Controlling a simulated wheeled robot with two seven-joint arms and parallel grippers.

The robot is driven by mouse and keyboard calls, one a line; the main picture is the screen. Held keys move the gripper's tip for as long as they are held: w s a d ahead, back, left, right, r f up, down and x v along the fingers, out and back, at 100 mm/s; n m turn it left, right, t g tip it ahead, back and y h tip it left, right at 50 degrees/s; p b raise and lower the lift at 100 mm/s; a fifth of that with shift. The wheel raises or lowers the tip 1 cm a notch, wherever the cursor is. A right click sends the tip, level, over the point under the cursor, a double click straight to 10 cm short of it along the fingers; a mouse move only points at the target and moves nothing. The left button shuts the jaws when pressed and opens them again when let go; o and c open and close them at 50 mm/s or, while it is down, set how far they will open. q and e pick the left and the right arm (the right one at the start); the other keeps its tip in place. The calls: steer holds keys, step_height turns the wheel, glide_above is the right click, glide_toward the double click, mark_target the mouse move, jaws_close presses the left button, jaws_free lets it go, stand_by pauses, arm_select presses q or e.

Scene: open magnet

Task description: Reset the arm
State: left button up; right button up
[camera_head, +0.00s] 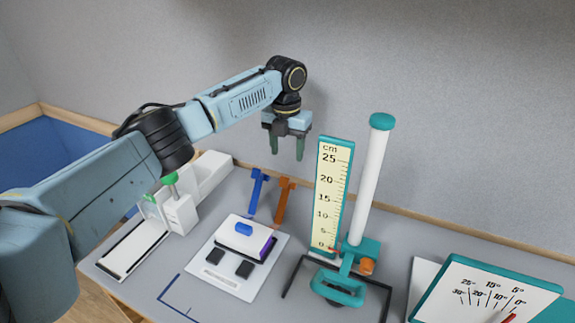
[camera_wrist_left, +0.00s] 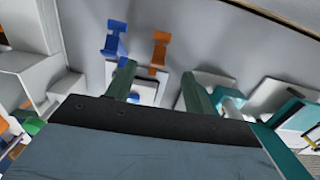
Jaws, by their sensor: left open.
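My left gripper (camera_head: 287,146) is open and empty, raised above the back of the table with its fingers pointing down. Its two green fingers stand apart in the left wrist view (camera_wrist_left: 160,88). Below it on the table are a blue tool-like piece (camera_head: 257,190) and an orange one (camera_head: 283,200). Both also show beyond the fingers in the left wrist view, the blue piece (camera_wrist_left: 115,38) left of the orange one (camera_wrist_left: 159,52). The gripper touches neither. My right gripper is not in view.
A white device with a blue block (camera_head: 243,229) sits mid-table. Right of it stand a teal-framed cm scale (camera_head: 331,190) and a tall white column with a teal cap (camera_head: 371,175). A dial board (camera_head: 490,290) is at front right, and a white device with green parts (camera_head: 180,212) at left.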

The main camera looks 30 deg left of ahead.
arm_select(q)
steer(key=shift+r, duration=0.95)
